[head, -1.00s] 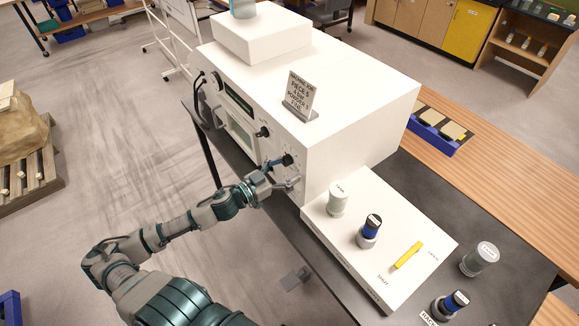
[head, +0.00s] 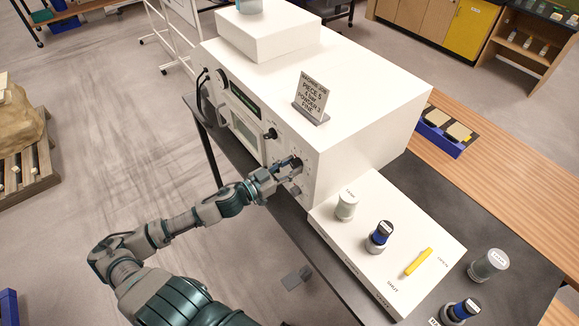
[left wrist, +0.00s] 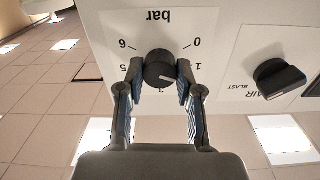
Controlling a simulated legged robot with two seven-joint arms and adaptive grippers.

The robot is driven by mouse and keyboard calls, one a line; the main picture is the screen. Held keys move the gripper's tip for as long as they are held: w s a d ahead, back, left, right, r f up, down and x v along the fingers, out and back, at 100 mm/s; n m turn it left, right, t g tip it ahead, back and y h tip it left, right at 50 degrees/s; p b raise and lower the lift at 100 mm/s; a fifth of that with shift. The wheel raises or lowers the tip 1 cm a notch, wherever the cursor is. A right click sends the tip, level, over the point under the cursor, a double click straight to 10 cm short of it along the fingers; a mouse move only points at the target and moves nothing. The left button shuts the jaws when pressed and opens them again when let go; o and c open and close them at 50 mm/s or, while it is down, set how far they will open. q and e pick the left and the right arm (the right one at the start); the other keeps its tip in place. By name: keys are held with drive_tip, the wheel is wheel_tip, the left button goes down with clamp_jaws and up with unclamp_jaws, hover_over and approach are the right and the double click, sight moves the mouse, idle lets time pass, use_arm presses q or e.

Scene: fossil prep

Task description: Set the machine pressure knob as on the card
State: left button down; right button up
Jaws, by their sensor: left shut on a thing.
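The pressure knob (left wrist: 160,70) is black and round on a white panel marked "bar", which shows upside down in the left wrist view. Its white pointer line aims between the 1 and the 3. My left gripper (left wrist: 158,88) is shut on this knob, one finger on each side; the fingers hide part of the scale. In the head view my left gripper (head: 285,172) is at the right end of the machine's (head: 370,125) front. My right gripper is not in view.
The black AIR BLAST knob (left wrist: 278,78) sits beside the pressure scale. A white platform (head: 400,285) to the right holds a jar (head: 346,205), a blue-banded container (head: 380,236) and a yellow piece (head: 418,262).

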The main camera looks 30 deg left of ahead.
use_arm(q)
drive_tip(key=shift+a+f, duration=0.2)
drive_tip(key=shift+f, duration=0.15)
drive_tip(key=shift+s+d, duration=0.1)
drive_tip(key=shift+d, duration=0.2)
drive_tip(key=shift+a+m, duration=0.15)
drive_tip(key=shift+m, duration=0.95)
drive_tip(key=m, duration=0.3)
drive_tip(key=shift+m+y, duration=0.3)
drive_tip(key=m, duration=0.6)
drive_tip(key=shift+f, duration=0.1)
drive_tip(key=m, duration=0.5)
drive_tip(key=shift+m, duration=0.3)
drive_tip(key=m, duration=0.3)
drive_tip(key=shift+m, duration=1.6)
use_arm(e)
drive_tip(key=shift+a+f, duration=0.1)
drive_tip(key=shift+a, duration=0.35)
